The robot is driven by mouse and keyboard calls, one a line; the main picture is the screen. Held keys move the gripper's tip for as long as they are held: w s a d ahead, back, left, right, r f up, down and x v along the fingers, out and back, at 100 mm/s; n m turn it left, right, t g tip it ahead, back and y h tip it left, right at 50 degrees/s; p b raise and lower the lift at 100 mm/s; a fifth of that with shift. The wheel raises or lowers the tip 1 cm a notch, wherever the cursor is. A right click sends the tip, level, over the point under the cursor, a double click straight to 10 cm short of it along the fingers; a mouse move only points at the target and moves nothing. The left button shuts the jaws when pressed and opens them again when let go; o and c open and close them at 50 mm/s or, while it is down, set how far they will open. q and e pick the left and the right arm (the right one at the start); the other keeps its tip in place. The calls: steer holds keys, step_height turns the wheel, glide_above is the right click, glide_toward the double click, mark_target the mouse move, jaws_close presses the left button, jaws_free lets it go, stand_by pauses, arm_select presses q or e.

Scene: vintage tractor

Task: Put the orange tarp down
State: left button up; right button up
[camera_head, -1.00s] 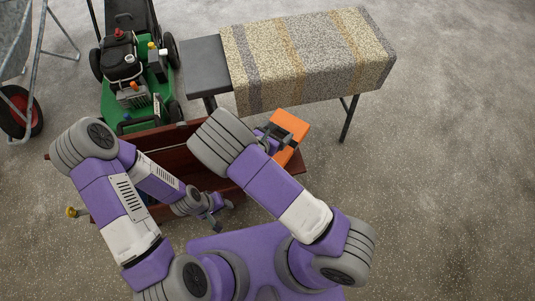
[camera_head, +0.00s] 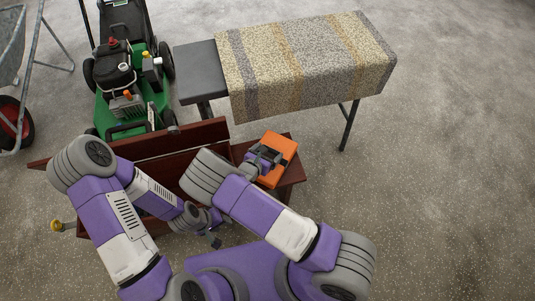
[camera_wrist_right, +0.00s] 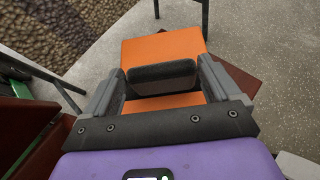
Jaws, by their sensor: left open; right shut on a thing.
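The orange tarp (camera_head: 284,147) is a folded, flat orange block. It is at the right end of a red-brown wooden piece (camera_head: 292,173), over its flat end surface; I cannot tell whether it touches the wood. My right gripper (camera_head: 266,158) is shut on the tarp at its left side. In the right wrist view the tarp (camera_wrist_right: 163,48) lies beyond the fingers of the right gripper (camera_wrist_right: 162,76), with a dark rounded part between them. My left gripper (camera_head: 213,226) is open and empty, low in front of the wooden piece.
A bench with a striped cloth (camera_head: 310,60) stands behind the wooden piece. A green machine with a black engine (camera_head: 118,80) is at the back left, and a wheelbarrow (camera_head: 12,60) at the far left. The speckled floor (camera_head: 440,190) on the right is clear.

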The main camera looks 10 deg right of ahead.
stand_by(0.3)
steer(key=o, duration=1.8)
steer(key=shift+f, duration=0.15)
steer(key=shift+r, duration=0.25)
steer(key=p+v, duration=0.4)
steer(key=v, duration=0.8)
